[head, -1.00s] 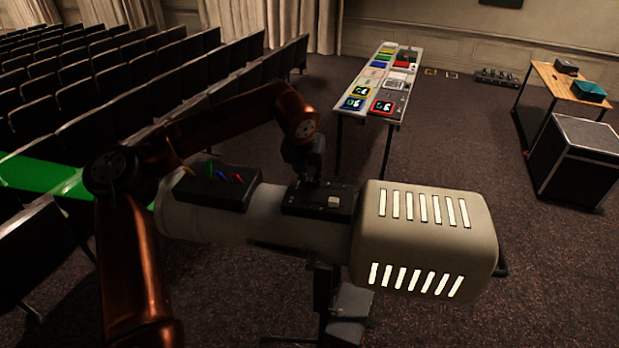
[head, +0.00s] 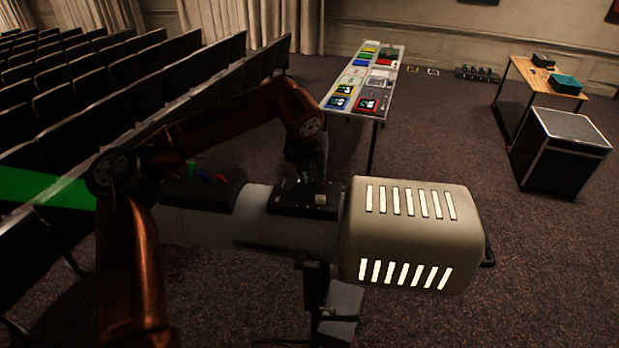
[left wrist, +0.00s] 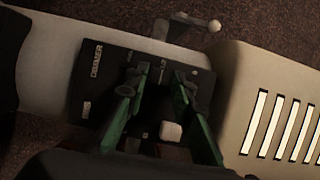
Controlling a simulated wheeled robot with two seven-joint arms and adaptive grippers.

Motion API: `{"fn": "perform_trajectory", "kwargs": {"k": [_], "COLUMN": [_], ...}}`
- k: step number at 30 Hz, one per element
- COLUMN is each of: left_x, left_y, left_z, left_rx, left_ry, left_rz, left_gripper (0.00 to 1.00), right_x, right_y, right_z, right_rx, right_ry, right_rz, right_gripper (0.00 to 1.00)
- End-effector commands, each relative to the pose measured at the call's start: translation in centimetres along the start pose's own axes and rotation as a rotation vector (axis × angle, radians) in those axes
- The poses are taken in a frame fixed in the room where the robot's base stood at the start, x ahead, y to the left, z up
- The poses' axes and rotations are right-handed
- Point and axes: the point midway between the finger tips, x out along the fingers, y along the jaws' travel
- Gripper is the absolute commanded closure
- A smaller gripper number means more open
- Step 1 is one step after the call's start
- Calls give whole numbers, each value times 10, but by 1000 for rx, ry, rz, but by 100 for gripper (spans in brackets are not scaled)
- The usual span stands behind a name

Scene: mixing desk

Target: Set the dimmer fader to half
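The dimmer panel (head: 285,205) is a black box on top of the pale stage light (head: 405,235). In the left wrist view the panel (left wrist: 88,92) carries the word DIMMER. A small white block, apparently the fader cap (left wrist: 171,131), sits on it and also shows in the head view (head: 320,199). My left gripper (head: 317,184) is low over the panel, close behind the cap. In the left wrist view its green fingers (left wrist: 157,88) are apart, with the cap between them in the picture. I cannot tell whether they touch the panel. My right gripper is out of view.
A second black box with coloured levers (head: 205,188) sits further left on the light. Rows of seats (head: 130,90) fill the left. A table of coloured cards (head: 385,52), a wooden desk (head: 545,78) and a black case (head: 560,150) stand behind. Carpet between is clear.

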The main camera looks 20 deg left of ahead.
Motion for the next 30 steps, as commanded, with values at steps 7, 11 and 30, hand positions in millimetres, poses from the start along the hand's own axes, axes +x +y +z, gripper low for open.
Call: {"fn": "perform_trajectory", "kwargs": {"k": [7, 11, 30], "left_x": [0, 0, -94], "left_y": [0, 0, -1], "left_z": [0, -1, 0], "left_rx": [1, 0, 0], "left_ry": [1, 1, -1], "left_rz": [0, 0, -2], "left_gripper": [64, 64, 64], "right_x": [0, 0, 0], "right_y": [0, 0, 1], "right_z": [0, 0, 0], "right_rx": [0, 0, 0], "right_ry": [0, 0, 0], "right_rz": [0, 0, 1], "right_gripper": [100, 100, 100]}}
